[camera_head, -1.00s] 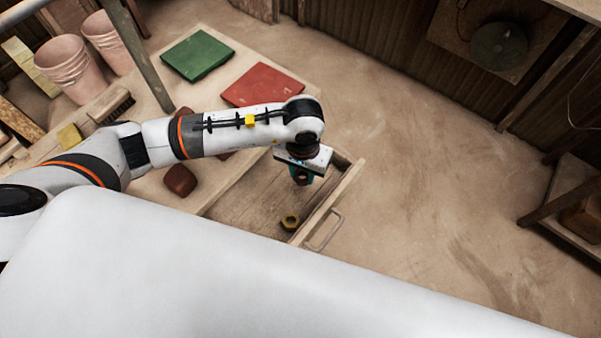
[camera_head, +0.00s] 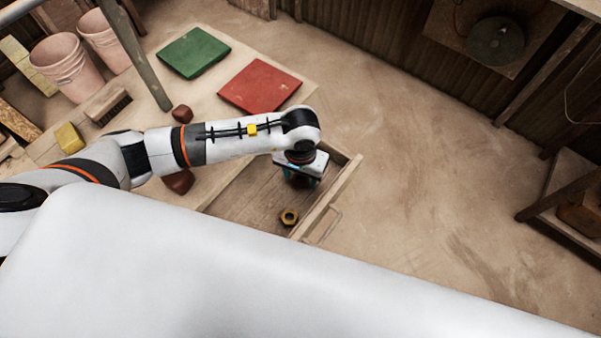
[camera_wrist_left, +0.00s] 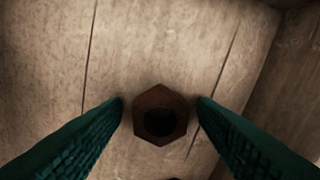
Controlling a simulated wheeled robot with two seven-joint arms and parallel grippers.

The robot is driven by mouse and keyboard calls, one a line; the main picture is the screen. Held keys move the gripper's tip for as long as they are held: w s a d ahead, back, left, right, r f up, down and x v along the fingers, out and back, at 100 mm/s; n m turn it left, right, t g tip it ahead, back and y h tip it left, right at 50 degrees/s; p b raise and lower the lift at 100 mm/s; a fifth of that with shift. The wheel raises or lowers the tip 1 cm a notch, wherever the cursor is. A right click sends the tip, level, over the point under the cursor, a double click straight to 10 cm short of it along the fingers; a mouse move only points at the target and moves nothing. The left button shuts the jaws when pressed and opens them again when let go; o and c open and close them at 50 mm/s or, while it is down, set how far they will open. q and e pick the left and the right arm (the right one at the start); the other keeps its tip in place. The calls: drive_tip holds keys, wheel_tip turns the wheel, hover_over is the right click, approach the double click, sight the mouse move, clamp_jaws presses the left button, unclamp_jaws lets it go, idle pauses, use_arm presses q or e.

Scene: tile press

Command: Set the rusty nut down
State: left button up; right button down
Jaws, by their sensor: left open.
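The rusty nut (camera_wrist_left: 160,115) is a dark brown hexagon with a round hole, in the left wrist view. It lies on bare wooden boards between the two teal fingertips of my left gripper (camera_wrist_left: 160,104). The fingers are spread, with a narrow gap visible on each side of the nut. In the head view my left gripper (camera_head: 302,180) points down over the open wooden drawer (camera_head: 245,205), and the rusty nut is hidden beneath it. My right gripper is not in view.
On the bench lie a red tile (camera_head: 260,86), a green tile (camera_head: 194,53), a brush (camera_head: 108,105), a yellow block (camera_head: 70,138) and reddish-brown lumps (camera_head: 182,114). Pink buckets (camera_head: 59,66) stand at the left.

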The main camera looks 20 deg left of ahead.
sight(300, 178)
use_arm(q)
drive_tip(key=shift+r, duration=0.15)
wheel_tip(300, 178, up, 12)
drive_tip(key=b, duration=0.2)
idle(0.6)
